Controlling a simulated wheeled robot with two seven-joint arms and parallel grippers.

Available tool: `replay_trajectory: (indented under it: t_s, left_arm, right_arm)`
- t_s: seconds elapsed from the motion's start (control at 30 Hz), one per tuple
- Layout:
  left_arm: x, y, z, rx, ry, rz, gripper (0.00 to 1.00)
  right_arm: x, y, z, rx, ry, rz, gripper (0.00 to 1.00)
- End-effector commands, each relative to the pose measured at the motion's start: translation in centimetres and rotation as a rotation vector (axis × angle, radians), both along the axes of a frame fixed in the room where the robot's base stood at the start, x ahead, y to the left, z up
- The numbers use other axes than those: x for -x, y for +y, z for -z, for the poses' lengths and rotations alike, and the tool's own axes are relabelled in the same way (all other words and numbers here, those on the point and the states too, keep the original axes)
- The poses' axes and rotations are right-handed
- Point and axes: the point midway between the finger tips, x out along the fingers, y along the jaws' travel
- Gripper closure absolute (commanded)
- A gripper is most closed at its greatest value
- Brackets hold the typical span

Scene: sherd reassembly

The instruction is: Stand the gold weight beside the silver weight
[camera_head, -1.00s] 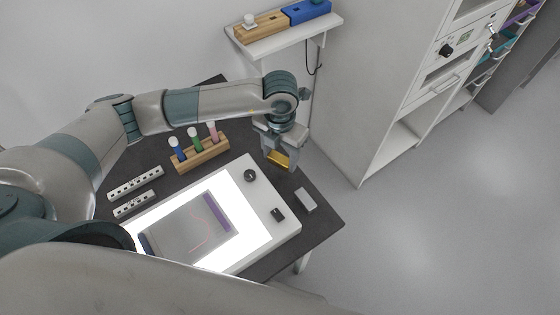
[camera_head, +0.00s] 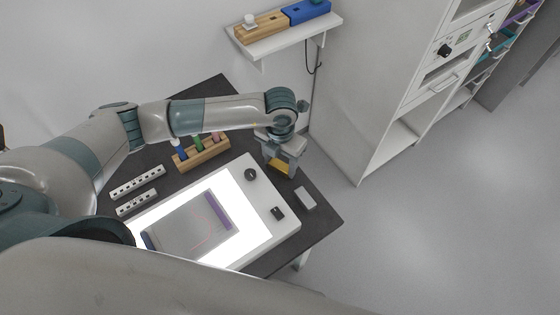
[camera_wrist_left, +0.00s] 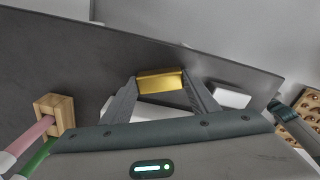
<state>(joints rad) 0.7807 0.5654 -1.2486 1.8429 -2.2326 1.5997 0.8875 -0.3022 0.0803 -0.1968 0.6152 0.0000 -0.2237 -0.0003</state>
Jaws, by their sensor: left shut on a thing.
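The gold weight (camera_head: 281,167) is a small shiny block between the fingers of my left gripper (camera_head: 280,170), near the right side of the dark table. The left wrist view shows the gold weight (camera_wrist_left: 160,82) between both fingertips (camera_wrist_left: 161,86), and the gripper is shut on it. Whether its underside touches the table is hard to tell. The silver weight (camera_head: 305,198) is a pale block on the table near the right corner, apart from the gold one. It also shows right of the fingers in the left wrist view (camera_wrist_left: 229,97). My right gripper is not in view.
A lit white panel (camera_head: 257,220) with a dark knob and a dark switch lies close to the silver weight. A wooden rack (camera_head: 204,155) with coloured tubes stands left of the gripper. The table's right edge is near both weights.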

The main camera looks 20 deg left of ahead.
Motion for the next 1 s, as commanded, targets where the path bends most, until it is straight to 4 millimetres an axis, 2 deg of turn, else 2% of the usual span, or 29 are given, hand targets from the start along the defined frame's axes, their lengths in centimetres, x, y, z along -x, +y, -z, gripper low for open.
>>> replay_trajectory:
  t_s: [0.33, 0.37, 0.4, 0.43, 0.83, 1.0]
  left_arm:
    - [-0.1, 0.0, 0.2, 0.0, -0.001, 0.0, 0.8]
    - [0.0, 0.0, 0.2, 0.0, 0.0, 0.0, 0.38]
    - [0.0, 0.0, 0.2, 0.0, 0.0, 0.0, 0.29]
    - [0.0, 0.0, 0.2, 0.0, 0.0, 0.0, 0.27]
    - [0.0, 0.0, 0.0, 0.0, 0.0, 0.0, 0.27]
    - [-0.1, 0.0, -0.9, 0.001, -0.002, 0.0, 0.27]
  right_arm:
    - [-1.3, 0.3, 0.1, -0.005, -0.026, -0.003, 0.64]
    - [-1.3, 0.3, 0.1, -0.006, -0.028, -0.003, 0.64]
    - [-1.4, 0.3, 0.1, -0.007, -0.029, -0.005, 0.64]
    - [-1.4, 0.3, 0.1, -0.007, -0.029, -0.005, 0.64]
    - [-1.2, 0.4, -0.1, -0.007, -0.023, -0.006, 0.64]
    - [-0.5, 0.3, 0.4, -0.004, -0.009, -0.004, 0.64]
